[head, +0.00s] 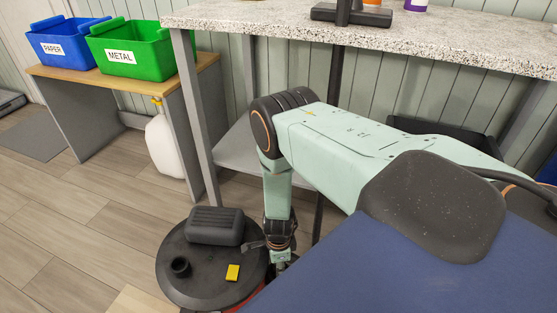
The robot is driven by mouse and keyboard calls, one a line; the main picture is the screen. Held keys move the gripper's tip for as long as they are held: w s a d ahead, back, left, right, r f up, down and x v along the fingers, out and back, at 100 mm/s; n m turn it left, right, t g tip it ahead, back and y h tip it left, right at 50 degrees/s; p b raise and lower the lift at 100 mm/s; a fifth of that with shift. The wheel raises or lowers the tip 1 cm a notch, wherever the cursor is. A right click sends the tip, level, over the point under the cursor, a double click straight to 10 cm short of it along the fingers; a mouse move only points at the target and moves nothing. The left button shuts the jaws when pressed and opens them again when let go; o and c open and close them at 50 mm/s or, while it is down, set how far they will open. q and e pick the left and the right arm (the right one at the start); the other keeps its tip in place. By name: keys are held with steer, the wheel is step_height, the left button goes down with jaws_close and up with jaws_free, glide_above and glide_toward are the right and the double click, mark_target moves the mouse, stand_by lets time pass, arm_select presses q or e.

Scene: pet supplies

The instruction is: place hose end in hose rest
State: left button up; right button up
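My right arm comes in from the right and bends down at the elbow. My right gripper (266,251) is at its lower end, over the right edge of a round black-topped drum (208,279). It is small and partly hidden by my arm and body, so its opening cannot be made out. The drum's top carries a dark ribbed block (215,226), a short black ring (180,267) and a yellow tab (233,272). I cannot make out a hose end, nor tell which part is the hose rest. My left gripper is not in view.
A speckled counter (400,30) on grey legs stands behind my arm, with a black stand base (349,15) on it. A low bench holds a blue PAPER bin (62,47) and a green METAL bin (135,52).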

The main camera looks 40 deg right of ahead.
steer(key=o, duration=1.1)
steer(key=shift+f, duration=0.15)
steer(key=shift+o, duration=0.2)
step_height(320, 180, up, 12)
steer(key=p, duration=1)
steer(key=s+a+r+n, duration=0.5)
steer(key=s+n, duration=0.5)
steer(key=n, duration=0.2)
steer(key=s+a+r+n, duration=0.5)
steer(key=s+r+n, duration=0.3)
steer(key=s+n, duration=0.2)
steer(key=shift+s+r+n, duration=0.2)
steer(key=shift+s+n, duration=0.05)
steer(key=shift+n, duration=0.75)
steer(key=shift+r+p, duration=0.7)
steer(key=shift+p, duration=0.1)
